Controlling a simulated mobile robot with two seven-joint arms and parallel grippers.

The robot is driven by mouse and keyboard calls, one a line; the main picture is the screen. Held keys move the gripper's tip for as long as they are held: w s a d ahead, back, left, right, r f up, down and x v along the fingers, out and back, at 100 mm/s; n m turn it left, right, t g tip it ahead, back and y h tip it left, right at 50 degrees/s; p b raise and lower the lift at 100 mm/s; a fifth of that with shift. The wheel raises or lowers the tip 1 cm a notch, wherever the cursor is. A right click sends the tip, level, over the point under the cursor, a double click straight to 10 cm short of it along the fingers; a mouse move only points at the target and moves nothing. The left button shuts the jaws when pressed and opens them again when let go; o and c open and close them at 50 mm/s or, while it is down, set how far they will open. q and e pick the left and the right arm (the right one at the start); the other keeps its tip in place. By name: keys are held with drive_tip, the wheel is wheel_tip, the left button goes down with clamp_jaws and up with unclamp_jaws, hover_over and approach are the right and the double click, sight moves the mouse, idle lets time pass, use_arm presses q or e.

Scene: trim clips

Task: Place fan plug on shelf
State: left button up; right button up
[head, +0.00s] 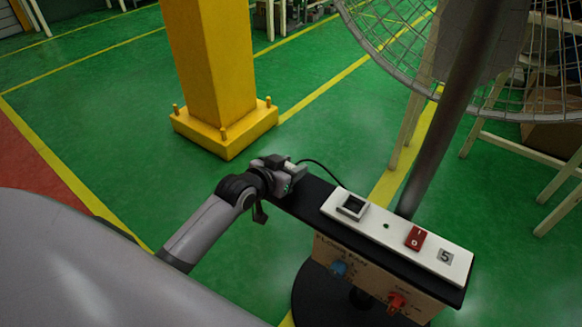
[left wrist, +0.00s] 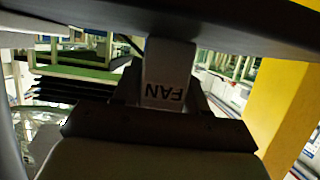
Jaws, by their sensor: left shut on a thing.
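My left gripper (head: 290,177) is shut on the fan plug (left wrist: 168,85), a pale block marked FAN that shows between the fingers in the left wrist view. In the head view the plug is mostly hidden by the gripper. A thin black cord runs from near the gripper toward the white panel (head: 375,228). The gripper is at the left end of a black shelf (head: 303,203) on top of the fan's control box. I cannot tell whether the plug touches the shelf. The panel carries a square socket (head: 352,206). My right gripper is not in view.
The panel also has a red switch (head: 415,238) and a number 5 tag. A yellow column (head: 215,70) stands beyond the gripper.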

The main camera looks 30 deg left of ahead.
use_arm(q)
drive_tip(key=shift+f, duration=0.15)
drive_tip(key=o, duration=1.1)
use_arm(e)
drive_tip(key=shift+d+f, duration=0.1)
use_arm(q)
drive_tip(key=shift+r, duration=0.25)
drive_tip(key=shift+s+a+r, duration=0.1)
drive_tip(key=shift+s, duration=0.3)
drive_tip(key=p+v, duration=0.3)
drive_tip(key=v, duration=0.7)
drive_tip(key=s+d+f+g, duration=0.1)
drive_tip(key=s+d+f, duration=0.2)
drive_tip(key=s, duration=0.2)
drive_tip(key=s+d+f+g, duration=0.1)
drive_tip(key=s+d+f, duration=0.2)
drive_tip(key=s+f, duration=0.1)
drive_tip(key=s+d+f+g, duration=0.1)
drive_tip(key=s+d+f, duration=0.1)
drive_tip(key=s, duration=0.4)
drive_tip(key=shift+d+f+m+h, duration=0.3)
drive_tip(key=shift+d+f+h, duration=0.1)
drive_tip(key=shift+f, duration=0.4)
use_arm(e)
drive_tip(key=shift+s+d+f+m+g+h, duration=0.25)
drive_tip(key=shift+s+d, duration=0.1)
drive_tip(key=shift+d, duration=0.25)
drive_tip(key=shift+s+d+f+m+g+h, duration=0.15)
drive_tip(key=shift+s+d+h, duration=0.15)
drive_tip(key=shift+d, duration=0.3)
